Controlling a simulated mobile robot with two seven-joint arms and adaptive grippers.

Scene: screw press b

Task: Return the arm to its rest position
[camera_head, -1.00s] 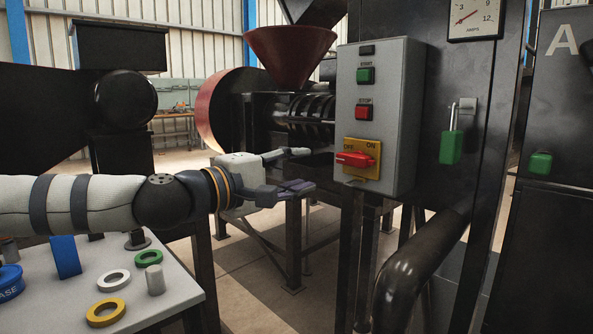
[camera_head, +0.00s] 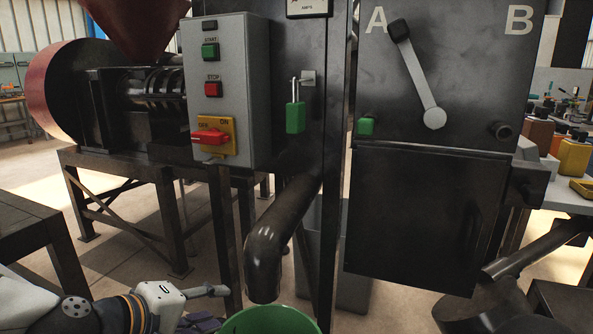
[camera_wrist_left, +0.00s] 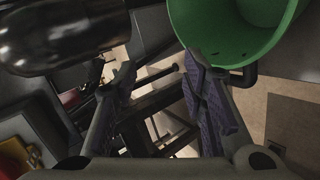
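My left gripper (camera_head: 213,307) is low at the bottom left of the head view, with its fingers spread and nothing between them. The left wrist view shows the two fingers (camera_wrist_left: 158,78) apart and empty. The gripper is below the grey control box (camera_head: 228,95) and clear of its red rotary switch (camera_head: 208,137) on a yellow plate. A green bucket (camera_head: 270,318) stands just right of the gripper in the head view; its inside (camera_wrist_left: 235,35) shows at the top of the left wrist view. My right gripper is not in view.
A dark outlet pipe (camera_head: 265,255) hangs over the bucket. A green padlock (camera_head: 295,117) hangs on the cabinet. A black panel marked A and B (camera_head: 470,85) carries a grey lever (camera_head: 417,75). A dark stand (camera_head: 110,160) is at the left; open floor lies below it.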

